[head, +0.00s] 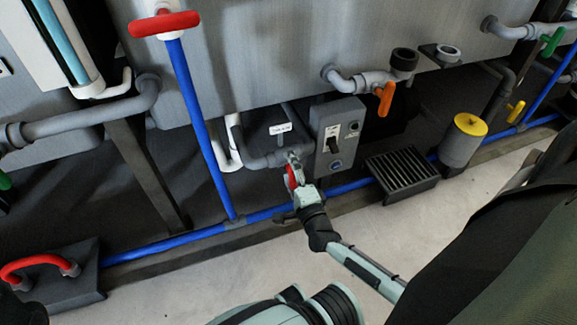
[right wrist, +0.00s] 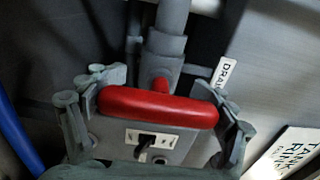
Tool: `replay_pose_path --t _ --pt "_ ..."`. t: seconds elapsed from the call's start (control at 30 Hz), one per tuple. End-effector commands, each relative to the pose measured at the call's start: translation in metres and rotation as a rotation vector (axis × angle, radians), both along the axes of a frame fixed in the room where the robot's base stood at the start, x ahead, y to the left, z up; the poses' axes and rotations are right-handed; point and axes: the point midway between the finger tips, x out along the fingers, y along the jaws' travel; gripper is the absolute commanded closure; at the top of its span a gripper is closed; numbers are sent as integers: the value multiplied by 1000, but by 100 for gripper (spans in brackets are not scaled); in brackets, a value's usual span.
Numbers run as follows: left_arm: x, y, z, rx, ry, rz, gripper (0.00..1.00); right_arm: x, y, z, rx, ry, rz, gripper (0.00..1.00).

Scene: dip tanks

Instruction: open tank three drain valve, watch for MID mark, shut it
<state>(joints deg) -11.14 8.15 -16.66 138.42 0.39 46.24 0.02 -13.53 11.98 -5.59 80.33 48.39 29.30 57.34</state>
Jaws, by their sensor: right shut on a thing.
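The red valve handle (right wrist: 158,107) lies between the two fingers of my right gripper (head: 293,168), which is shut on it. In the right wrist view the handle lies crosswise to the grey pipe (right wrist: 168,42) behind it. A tag reading "DRAI…" (right wrist: 222,75) hangs beside the pipe. In the head view the handle (head: 291,178) is mostly covered by the gripper. A sight tube with blue in it (head: 62,40) shows at the upper left; no MID mark can be read on it. My left gripper is not in view.
A grey switch box (head: 336,140) stands close beside the gripper. A blue pipe with a red handwheel (head: 163,23) rises to the left. An orange lever (head: 385,98), a black grate (head: 402,172) and a yellow-topped canister (head: 463,140) are to the right. The pale floor in front is clear.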

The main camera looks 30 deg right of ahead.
Motion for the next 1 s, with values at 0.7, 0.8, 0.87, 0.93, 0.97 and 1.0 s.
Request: replay_pose_path --t 0.7,0.8,0.87,0.93,0.97,1.0 --pt "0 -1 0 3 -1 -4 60 -8 2 -1 2 1 -1 0" --pt "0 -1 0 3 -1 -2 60 -24 6 -1 4 2 0 0" --pt "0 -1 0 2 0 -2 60 -34 8 -1 3 1 0 0" --pt "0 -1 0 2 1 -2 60 -46 11 0 3 0 -1 0" --pt "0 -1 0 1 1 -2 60 -50 12 0 3 0 -1 0" --pt "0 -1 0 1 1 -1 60 -56 13 0 3 0 0 0"
